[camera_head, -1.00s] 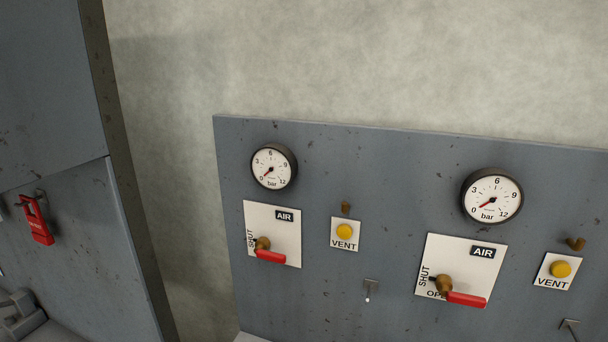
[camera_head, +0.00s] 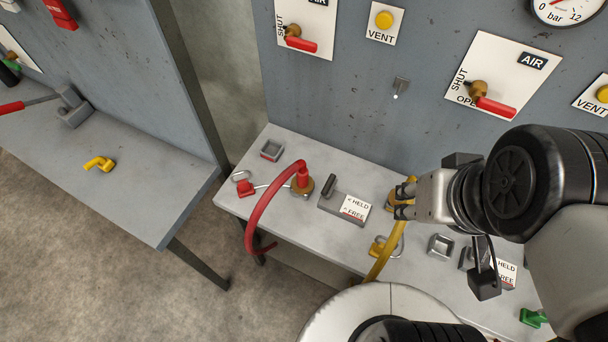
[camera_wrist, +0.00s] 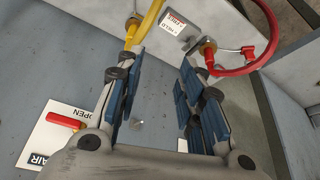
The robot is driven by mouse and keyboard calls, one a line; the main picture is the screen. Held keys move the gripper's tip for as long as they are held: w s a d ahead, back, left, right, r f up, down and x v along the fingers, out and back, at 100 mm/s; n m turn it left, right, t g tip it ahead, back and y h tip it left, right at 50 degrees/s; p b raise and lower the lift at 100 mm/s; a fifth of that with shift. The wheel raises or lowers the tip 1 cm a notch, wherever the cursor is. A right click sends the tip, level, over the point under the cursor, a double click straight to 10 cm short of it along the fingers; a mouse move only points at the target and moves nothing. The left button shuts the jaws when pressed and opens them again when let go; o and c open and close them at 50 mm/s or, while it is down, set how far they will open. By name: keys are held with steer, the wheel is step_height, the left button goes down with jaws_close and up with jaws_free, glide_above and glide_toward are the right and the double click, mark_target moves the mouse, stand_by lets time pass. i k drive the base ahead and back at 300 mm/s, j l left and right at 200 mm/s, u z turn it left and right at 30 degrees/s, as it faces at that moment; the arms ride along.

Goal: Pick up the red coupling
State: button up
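The red coupling (camera_head: 303,178) stands upright on a brass fitting on the right-hand bench, with a red hose (camera_head: 262,200) curving from it over the front edge. In the wrist view the red coupling (camera_wrist: 208,47) shows beyond the fingers, at upper right. My gripper (camera_head: 402,203) is to the right of it in the head view, overlapping the yellow coupling there; I cannot tell whether they touch. In the wrist view my gripper (camera_wrist: 160,64) has its blue-padded fingers apart, with nothing between them.
A grey lever block with a HELD/FREE label (camera_head: 345,207) stands between the red coupling and the yellow hose (camera_head: 385,250). A red clip (camera_head: 245,187) and a small square holder (camera_head: 271,150) are left of the coupling. The valve panel (camera_head: 350,100) rises behind. A gap separates the left bench (camera_head: 130,195).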

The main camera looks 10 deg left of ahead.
mark_target(302, 184)
steer(key=j+z, duration=0.2)
steer(key=j, duration=0.4)
steer(key=j+z, duration=0.25)
steer(key=j, duration=0.35)
steer(key=k+j+z, duration=0.2)
steer(key=j, duration=0.35)
steer(key=i, duration=0.1)
